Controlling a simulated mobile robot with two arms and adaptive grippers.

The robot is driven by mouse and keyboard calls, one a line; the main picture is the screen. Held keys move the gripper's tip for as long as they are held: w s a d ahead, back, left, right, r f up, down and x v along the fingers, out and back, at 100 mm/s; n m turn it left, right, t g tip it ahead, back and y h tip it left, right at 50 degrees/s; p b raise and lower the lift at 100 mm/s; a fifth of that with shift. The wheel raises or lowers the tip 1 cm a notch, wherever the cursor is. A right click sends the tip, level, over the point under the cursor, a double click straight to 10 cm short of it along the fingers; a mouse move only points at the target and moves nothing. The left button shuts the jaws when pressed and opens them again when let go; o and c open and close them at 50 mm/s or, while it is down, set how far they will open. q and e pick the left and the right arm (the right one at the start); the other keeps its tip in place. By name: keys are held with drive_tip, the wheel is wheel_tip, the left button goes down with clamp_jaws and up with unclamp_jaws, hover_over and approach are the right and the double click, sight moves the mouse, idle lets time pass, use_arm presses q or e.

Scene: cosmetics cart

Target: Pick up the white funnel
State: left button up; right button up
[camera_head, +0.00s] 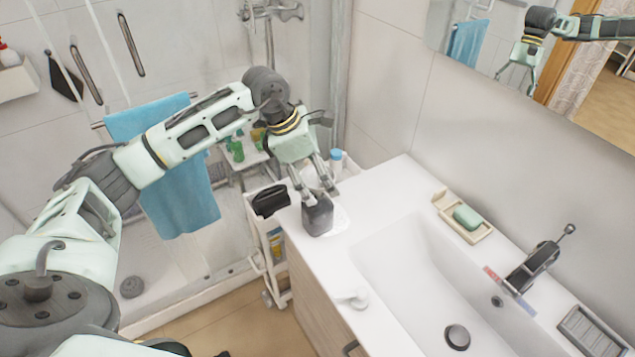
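A small white object (353,297), which looks like the white funnel, lies on the white counter near its front edge, left of the basin. Its exact shape is hard to make out against the white top. My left gripper (319,197) is farther back along the counter, pointing down with its fingers apart. A dark grey container (317,217) stands on the counter right at its fingertips; I cannot tell whether they touch it. The gripper is well apart from the white object. My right gripper is not in view.
The sink basin (400,262) and black faucet (535,265) are on the right. A soap dish (478,228) holds green soap (467,216) by the wall. A white cart (262,232) with a black item (270,200) stands left of the counter. A blue towel (182,200) hangs behind my arm.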

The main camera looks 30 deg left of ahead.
use_arm(q)
drive_tip(key=c, duration=0.4)
drive_tip(key=shift+c, duration=1.4)
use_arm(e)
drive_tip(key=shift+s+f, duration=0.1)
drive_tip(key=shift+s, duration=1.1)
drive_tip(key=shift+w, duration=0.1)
use_arm(q)
drive_tip(key=shift+w+r, duration=0.1)
drive_tip(key=shift+r, duration=0.15)
drive_tip(key=shift+r+b, duration=0.4)
drive_tip(key=shift+b, duration=0.1)
wheel_tip(320, 180, up, 2)
drive_tip(key=shift+r+b, duration=0.2)
drive_tip(key=shift+b, duration=0.5)
drive_tip(key=s+d+r+b, duration=0.3)
drive_tip(key=d+r, duration=0.4)
drive_tip(key=d, duration=0.4)
drive_tip(key=shift+s+r+b, duration=0.2)
drive_tip(key=shift+s+b, duration=0.15)
drive_tip(key=shift+s, duration=0.15)
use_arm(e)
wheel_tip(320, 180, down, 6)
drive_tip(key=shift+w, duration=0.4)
